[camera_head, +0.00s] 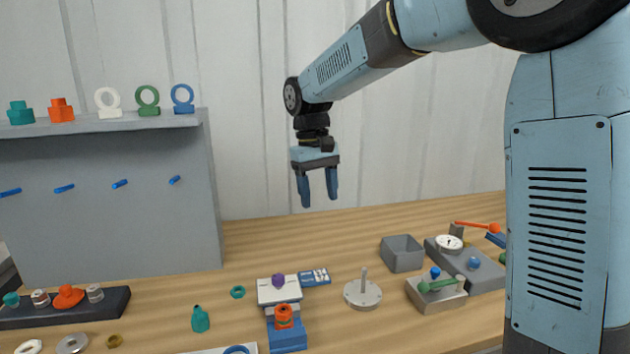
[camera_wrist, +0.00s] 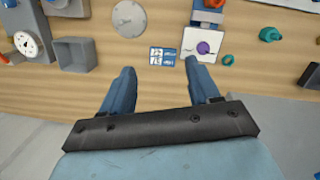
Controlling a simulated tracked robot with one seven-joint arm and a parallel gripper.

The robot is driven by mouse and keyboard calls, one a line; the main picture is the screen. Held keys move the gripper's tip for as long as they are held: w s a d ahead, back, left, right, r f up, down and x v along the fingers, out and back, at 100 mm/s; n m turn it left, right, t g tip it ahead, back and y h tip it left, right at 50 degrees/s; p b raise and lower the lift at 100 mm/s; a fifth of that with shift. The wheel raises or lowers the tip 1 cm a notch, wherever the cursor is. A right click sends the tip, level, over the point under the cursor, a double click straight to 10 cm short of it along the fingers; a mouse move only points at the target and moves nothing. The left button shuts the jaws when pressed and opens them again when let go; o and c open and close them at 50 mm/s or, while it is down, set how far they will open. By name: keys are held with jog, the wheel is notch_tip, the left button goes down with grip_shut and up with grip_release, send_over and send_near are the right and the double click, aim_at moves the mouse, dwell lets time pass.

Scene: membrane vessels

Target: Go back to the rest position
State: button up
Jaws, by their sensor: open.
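My gripper (camera_head: 318,190) hangs from my arm above the back part of the wooden table, its blue fingers pointing down. The fingers are apart with nothing between them. In the wrist view my gripper (camera_wrist: 157,85) also shows open and empty, with the table surface well below the fingertips. It touches nothing in either view.
Below on the table (camera_head: 330,235) are a white block with a purple piece (camera_head: 278,281), a grey disc with a peg (camera_head: 362,293), a grey bin (camera_head: 402,253) and a gauge block (camera_head: 465,262). A grey panel with a shelf (camera_head: 110,200) stands at left.

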jog(key=s+d+r+m+t+y, duration=0.1)
jog(key=s+d+m+t, duration=0.4)
jog(key=s+d, duration=1.7)
jog(key=shift+s+d+r+m+t, duration=0.15)
jog(key=shift+s+d+m+t, duration=0.3)
jog(key=shift+t, duration=0.35)
